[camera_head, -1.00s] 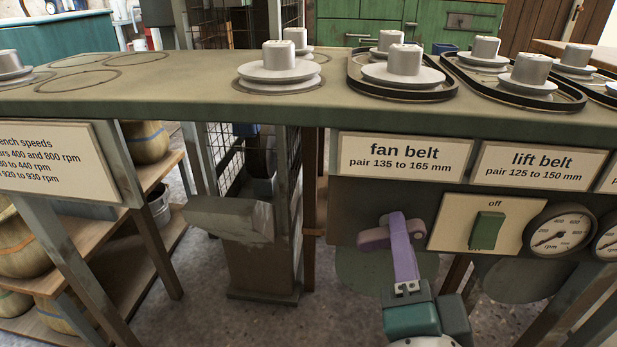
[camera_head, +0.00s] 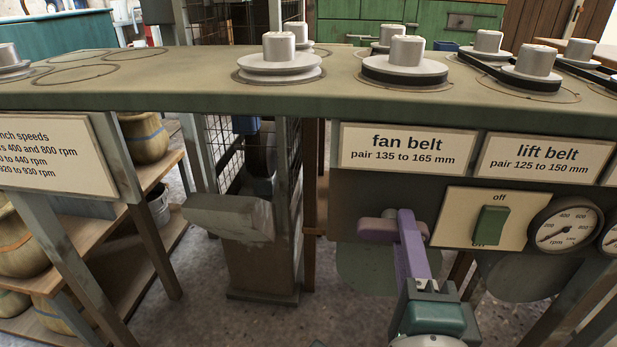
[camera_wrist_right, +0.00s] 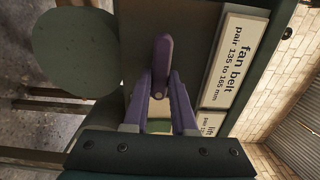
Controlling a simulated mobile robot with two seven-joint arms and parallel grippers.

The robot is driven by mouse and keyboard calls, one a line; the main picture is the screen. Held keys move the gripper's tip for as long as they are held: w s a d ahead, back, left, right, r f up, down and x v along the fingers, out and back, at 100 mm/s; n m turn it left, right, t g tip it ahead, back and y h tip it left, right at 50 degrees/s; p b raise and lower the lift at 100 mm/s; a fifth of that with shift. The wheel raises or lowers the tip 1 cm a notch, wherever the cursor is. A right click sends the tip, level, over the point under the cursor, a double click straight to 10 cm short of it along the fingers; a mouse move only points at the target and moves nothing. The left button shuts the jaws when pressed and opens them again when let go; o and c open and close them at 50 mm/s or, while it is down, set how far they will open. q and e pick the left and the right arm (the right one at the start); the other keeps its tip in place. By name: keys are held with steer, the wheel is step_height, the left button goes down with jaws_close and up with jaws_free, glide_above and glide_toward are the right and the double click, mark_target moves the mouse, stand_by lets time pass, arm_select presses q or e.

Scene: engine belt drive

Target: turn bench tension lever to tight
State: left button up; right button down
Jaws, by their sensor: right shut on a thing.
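The tension lever (camera_head: 375,230) is a rounded purple bar on the dark front panel under the bench, left of the switch plate. It lies about level in the head view. My right gripper (camera_head: 405,216) reaches it from below with purple fingers that cover part of it. In the right wrist view the lever (camera_wrist_right: 162,62) stands between the two fingertips (camera_wrist_right: 165,75), and the gripper is shut on it. I see no tight or loose marking near the lever. My left gripper is not in view.
The green switch (camera_head: 491,225) and a round rpm gauge (camera_head: 565,231) sit right of the lever. A fan belt sign (camera_head: 408,148) is above. The bench top (camera_head: 180,85) carries several pulleys and a black fan belt (camera_head: 405,77).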

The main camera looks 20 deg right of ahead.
steer(key=c, duration=0.7)
jaws_free()
steer(key=p+v, duration=0.1)
steer(key=v, duration=0.9)
steer(key=shift+w, duration=0.1)
